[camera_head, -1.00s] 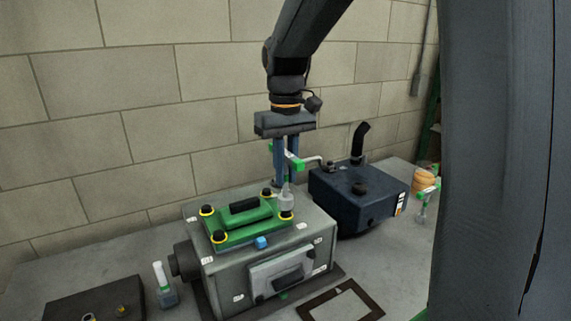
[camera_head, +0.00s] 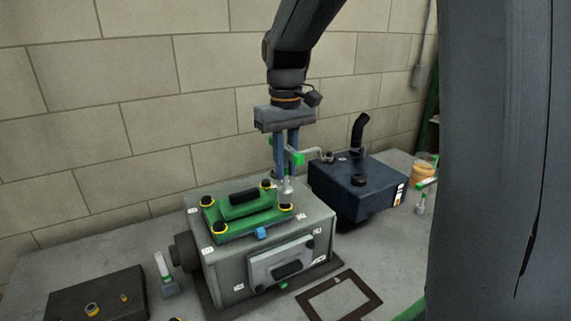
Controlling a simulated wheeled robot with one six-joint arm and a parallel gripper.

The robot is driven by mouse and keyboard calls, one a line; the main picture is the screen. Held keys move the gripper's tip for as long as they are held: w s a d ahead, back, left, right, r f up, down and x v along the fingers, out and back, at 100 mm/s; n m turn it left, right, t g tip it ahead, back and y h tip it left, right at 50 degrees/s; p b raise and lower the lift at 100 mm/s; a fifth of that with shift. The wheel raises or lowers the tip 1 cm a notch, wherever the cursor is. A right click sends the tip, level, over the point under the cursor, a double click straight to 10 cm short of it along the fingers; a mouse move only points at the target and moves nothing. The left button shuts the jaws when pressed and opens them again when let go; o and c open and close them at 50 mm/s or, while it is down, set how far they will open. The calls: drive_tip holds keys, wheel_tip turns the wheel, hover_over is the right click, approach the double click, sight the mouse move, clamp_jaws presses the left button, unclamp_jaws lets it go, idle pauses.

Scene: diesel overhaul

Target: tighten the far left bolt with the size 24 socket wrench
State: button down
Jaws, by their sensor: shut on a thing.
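My gripper (camera_head: 285,178) points straight down and is shut on a socket wrench (camera_head: 298,159) with green parts and a pale metal socket. The fingers partly hide the wrench. The far left bolt (camera_head: 206,200) is a dark head in a yellow ring, clear of my gripper. The near left bolt (camera_head: 220,228) and far right bolt (camera_head: 267,184) also have yellow rings. No size marking is readable.
The green cover (camera_head: 240,212) tops a grey engine block (camera_head: 232,265). A dark blue tank (camera_head: 345,200) stands close at right. Other green-and-metal tools stand at left (camera_head: 166,275) and far right (camera_head: 421,202). A dark flat frame (camera_head: 317,292) and dark plate (camera_head: 70,297) lie in front.

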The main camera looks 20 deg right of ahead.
drive_tip(key=shift+f+b, duration=0.35)
drive_tip(key=shift+f, duration=0.55)
drive_tip(key=shift+r+m+p, duration=0.1)
drive_tip(key=shift+m+p, duration=0.5)
drive_tip(key=shift+m, duration=0.4)
drive_tip(key=m, duration=0.9)
drive_tip(key=shift+w+m, duration=0.1)
drive_tip(key=shift+m, duration=0.2)
drive_tip(key=m, duration=0.4)
drive_tip(key=shift+m, duration=0.4)
drive_tip(key=m, duration=0.4)
drive_tip(key=shift+m, duration=0.4)
drive_tip(key=m, duration=0.3)
drive_tip(key=shift+f+m, duration=0.2)
drive_tip(key=shift+m, duration=0.1)
drive_tip(key=m, duration=0.4)
drive_tip(key=shift+w+m, duration=0.1)
drive_tip(key=shift+m, duration=0.3)
drive_tip(key=m, duration=0.3)
drive_tip(key=shift+m, duration=0.3)
